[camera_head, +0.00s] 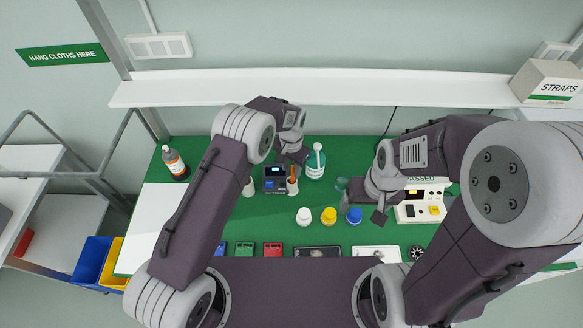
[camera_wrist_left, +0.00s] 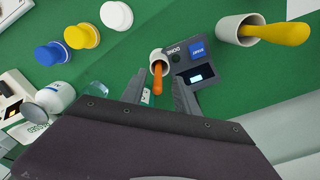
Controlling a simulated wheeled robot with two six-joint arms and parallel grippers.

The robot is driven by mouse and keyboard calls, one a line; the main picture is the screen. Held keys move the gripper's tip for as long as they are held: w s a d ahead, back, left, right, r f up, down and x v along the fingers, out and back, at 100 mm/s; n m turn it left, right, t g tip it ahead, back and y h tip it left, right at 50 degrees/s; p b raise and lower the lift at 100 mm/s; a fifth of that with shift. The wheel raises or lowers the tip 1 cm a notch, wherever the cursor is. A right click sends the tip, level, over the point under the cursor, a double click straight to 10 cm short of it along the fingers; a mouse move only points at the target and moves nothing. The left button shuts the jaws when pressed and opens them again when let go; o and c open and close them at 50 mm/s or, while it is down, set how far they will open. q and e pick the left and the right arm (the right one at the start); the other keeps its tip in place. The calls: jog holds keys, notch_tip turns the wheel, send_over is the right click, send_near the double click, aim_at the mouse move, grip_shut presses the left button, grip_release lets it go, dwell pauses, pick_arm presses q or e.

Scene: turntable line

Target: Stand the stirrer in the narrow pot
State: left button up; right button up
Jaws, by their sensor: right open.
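An orange stirrer (camera_wrist_left: 157,82) stands in a small white narrow pot (camera_wrist_left: 160,66), its end pointing up between my left fingers. In the head view the stirrer (camera_head: 292,172) and pot (camera_head: 292,187) show just below my left gripper (camera_head: 290,160). In the left wrist view my left gripper (camera_wrist_left: 159,90) is open, with a finger on each side of the stirrer and gaps beside it. The stirrer's lower end is hidden inside the pot. My right gripper (camera_head: 380,203) is open and empty over the bench.
A dark device with a blue button (camera_wrist_left: 197,50) stands right beside the pot. Another white cup (camera_wrist_left: 232,32) holds a yellow spoon (camera_wrist_left: 280,34). White, yellow (camera_head: 329,216) and blue (camera_head: 354,215) knobbed pieces stand to the right. A teal jar (camera_head: 315,170) is close by.

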pick_arm(q)
jog(key=shift+r+b, duration=0.3)
jog(key=shift+r, duration=0.15)
notch_tip(320, 180, up, 8)
jog(key=shift+r+b, duration=0.1)
jog(key=shift+b, duration=1.1)
jog(key=shift+a, duration=0.1)
